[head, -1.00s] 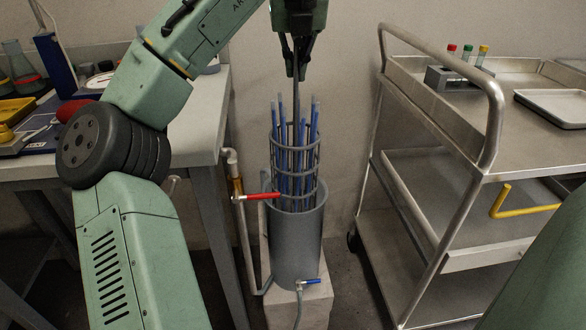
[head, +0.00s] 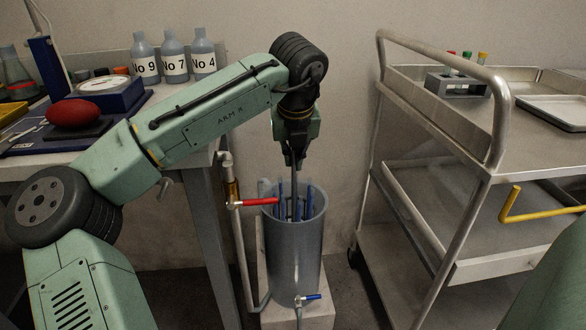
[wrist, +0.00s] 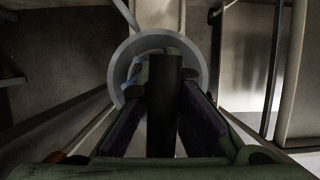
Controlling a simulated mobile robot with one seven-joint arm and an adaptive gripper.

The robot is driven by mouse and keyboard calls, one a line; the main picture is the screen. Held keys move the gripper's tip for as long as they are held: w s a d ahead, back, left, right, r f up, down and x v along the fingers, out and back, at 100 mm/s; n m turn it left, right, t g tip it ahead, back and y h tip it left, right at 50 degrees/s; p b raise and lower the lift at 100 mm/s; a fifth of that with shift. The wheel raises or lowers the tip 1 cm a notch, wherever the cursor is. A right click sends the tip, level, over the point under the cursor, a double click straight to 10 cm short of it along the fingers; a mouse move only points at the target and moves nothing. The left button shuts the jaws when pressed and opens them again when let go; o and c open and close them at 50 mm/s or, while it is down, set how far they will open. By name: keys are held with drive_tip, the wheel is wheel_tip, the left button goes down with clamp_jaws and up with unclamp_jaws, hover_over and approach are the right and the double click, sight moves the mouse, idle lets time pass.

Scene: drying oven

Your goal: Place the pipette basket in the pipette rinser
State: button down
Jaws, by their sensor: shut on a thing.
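The pipette rinser (head: 296,262) is an upright grey cylinder. The pipette basket (head: 294,188) is mostly hidden inside it; its dark upright handle and the tops of several blue pipettes (head: 308,200) rise above the rim. My gripper (head: 293,163) is above the rinser's mouth, shut on the basket handle. In the wrist view the dark handle (wrist: 165,100) stands between my fingers, with the round rinser rim (wrist: 118,75) around it. I cannot see whether the basket touches the rinser's bottom.
A red-handled valve (head: 258,202) on a pipe stands beside the rinser, and a blue tap (head: 308,298) is low on its front. A bench with bottles (head: 174,58) is at left. A metal cart (head: 480,150) is at right.

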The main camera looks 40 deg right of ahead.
drive_tip(key=shift+f, duration=1.85)
drive_tip(key=c, duration=1.8)
unclamp_jaws()
drive_tip(key=shift+r, duration=0.25)
drive_tip(key=p+v, duration=0.1)
drive_tip(key=v, duration=1.1)
drive_tip(key=shift+r+p, duration=0.4)
